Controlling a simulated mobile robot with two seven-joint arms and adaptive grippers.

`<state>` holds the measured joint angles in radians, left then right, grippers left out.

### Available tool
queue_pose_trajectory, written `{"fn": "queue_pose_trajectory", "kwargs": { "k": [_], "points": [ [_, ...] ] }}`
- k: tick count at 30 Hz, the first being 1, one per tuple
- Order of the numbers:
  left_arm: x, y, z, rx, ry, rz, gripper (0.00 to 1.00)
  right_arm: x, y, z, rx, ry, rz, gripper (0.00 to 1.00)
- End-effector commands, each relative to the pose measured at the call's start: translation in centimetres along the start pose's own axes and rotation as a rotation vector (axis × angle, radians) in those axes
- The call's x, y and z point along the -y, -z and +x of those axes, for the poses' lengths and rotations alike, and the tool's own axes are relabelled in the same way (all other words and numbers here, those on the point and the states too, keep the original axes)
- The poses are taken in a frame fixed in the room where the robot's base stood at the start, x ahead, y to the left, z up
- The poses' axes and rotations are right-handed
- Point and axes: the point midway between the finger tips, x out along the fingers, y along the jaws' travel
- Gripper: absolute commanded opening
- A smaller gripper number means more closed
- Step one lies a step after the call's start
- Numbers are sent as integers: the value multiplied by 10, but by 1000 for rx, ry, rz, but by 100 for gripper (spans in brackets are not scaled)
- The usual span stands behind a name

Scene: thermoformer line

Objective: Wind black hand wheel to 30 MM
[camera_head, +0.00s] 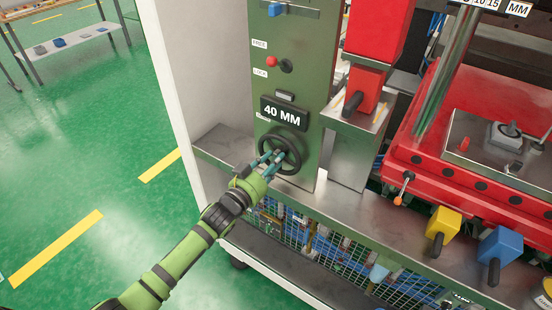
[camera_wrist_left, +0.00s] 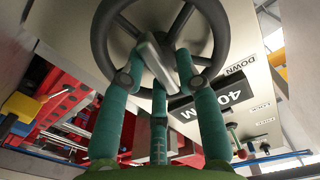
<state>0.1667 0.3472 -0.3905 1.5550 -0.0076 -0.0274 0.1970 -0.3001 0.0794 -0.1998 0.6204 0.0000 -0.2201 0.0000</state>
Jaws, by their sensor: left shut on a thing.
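The black hand wheel (camera_head: 292,140) is on the green panel, below a black display (camera_head: 283,113) that reads 40 MM. My left gripper (camera_head: 272,160) reaches it from the lower left, with its teal fingers at the wheel. In the left wrist view the dark wheel (camera_wrist_left: 221,38) fills the top, and the gripper (camera_wrist_left: 160,70) is shut on its grey handle or hub piece; which one I cannot tell. The display (camera_wrist_left: 231,97) shows there in part, tilted, with the word DOWN beside it. My right gripper is not in view.
Above the display are a red knob (camera_head: 271,61) with FREE and LOCK labels and a blue slider (camera_head: 275,10). A steel ledge (camera_head: 222,145) runs beneath the wheel. A red machine (camera_head: 450,178), a yellow block (camera_head: 443,225) and a blue block (camera_head: 501,247) stand right.

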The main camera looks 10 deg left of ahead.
Motion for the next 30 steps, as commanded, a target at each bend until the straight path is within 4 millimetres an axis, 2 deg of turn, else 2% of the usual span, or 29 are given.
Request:
{"fn": "queue_pose_trajectory", "kwargs": {
  "k": [1,5,12,22,29,30],
  "points": [
    [6,14,6,-29,9,3,0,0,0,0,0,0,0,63],
    [6,16,6,-29,9,-18,0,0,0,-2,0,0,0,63],
    [7,16,6,-30,6,-224,0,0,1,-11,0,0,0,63],
    [7,16,6,-31,6,-260,0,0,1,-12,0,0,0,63],
    [8,16,6,-32,3,-482,0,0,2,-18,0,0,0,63],
    [8,15,6,-32,3,-481,45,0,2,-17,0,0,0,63]
  ]
}}
